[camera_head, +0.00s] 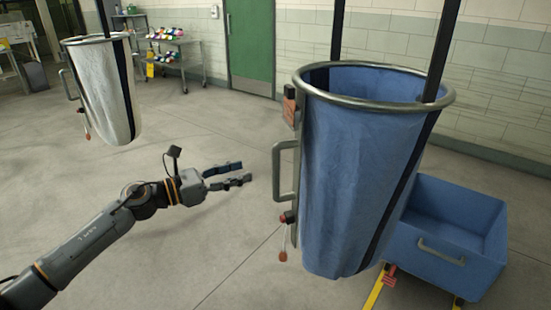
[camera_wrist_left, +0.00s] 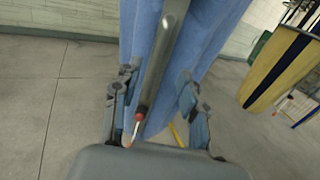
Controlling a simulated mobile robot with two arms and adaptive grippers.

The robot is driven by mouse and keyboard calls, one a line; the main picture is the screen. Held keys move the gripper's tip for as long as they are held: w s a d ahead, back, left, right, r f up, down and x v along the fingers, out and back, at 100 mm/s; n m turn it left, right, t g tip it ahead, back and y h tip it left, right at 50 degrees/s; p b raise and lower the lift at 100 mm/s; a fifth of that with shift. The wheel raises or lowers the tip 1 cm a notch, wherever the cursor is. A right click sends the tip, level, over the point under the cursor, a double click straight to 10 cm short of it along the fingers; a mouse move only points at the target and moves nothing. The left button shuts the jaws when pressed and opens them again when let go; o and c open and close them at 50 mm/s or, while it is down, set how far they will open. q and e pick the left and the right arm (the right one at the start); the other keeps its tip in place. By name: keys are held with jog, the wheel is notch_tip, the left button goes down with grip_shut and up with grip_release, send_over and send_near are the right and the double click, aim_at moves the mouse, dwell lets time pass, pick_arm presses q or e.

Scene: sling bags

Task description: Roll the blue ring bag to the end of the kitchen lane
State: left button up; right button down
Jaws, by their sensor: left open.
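The blue ring bag (camera_head: 360,170) hangs upright from dark straps, with a metal ring around its open top. A grey handle (camera_head: 276,172) stands out from its left side, with a red-tipped lever (camera_head: 284,254) below. My left gripper (camera_head: 241,173) is open and empty, just left of the handle, with a gap between them. In the left wrist view the handle (camera_wrist_left: 163,62) runs between the spread fingers of my left gripper (camera_wrist_left: 158,82), in front of the blue cloth (camera_wrist_left: 202,45). My right gripper is out of both views.
A white ring bag (camera_head: 103,90) hangs at the back left. A blue tub (camera_head: 450,245) stands at the lower right, beside the blue bag. A shelf cart (camera_head: 178,58) and a green door (camera_head: 251,45) are behind. The floor (camera_head: 215,235) between the two bags is clear.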

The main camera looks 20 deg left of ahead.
pick_arm(q)
jog(key=p+x, duration=0.3)
jog(key=x, duration=0.8)
grip_shut()
